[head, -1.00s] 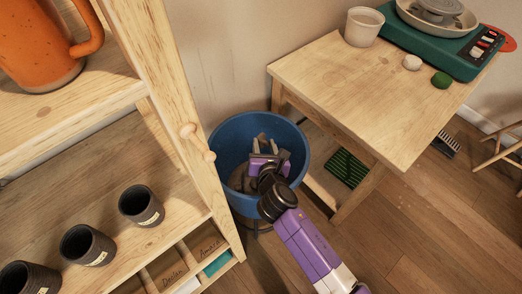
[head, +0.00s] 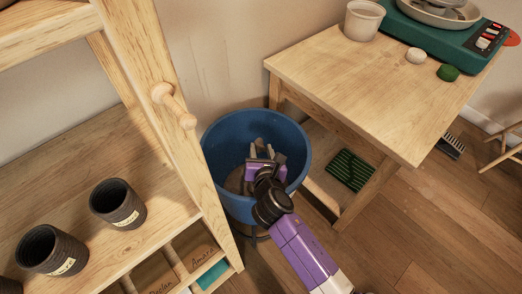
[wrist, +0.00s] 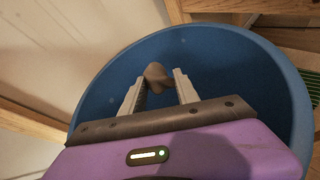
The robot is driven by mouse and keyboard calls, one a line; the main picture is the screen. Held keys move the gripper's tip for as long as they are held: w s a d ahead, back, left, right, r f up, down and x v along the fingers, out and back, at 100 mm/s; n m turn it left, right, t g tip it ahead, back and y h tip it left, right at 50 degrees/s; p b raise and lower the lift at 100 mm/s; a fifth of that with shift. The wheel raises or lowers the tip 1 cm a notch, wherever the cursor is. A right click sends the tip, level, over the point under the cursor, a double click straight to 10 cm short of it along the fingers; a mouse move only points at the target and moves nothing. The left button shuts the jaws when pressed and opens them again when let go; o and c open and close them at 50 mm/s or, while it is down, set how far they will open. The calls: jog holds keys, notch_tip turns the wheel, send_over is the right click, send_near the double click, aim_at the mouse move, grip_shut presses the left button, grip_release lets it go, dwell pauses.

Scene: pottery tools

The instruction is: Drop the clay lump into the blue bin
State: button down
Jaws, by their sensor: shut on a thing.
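The blue bin (head: 222,143) stands on the floor between the shelf and the small wooden table. My gripper (head: 262,150) reaches into its mouth, with the fingers inside the rim outline. In the wrist view, the gripper (wrist: 160,82) is shut on the brown clay lump (wrist: 156,73), which sits between the fingertips. The blue bin (wrist: 232,62) surrounds it there, with its inner wall behind the lump. In the head view the lump shows only as a small brownish patch at the fingertips. Greyish-brown material shows low in the bin, partly hidden by my gripper.
The wooden shelf (head: 175,165) with dark cups (head: 118,204) and a peg stands close on the left. The table (head: 365,85) on the right holds a white cup (head: 363,20), a green scale (head: 440,35) and small lumps. A green ribbed mat (head: 349,169) lies on its lower shelf.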

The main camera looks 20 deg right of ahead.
jog(key=c, duration=0.8)
grip_release()
jog(key=shift+c, duration=0.2)
jog(key=p+v, duration=0.2)
jog(key=v, duration=0.6)
jog(key=shift+d, duration=0.1)
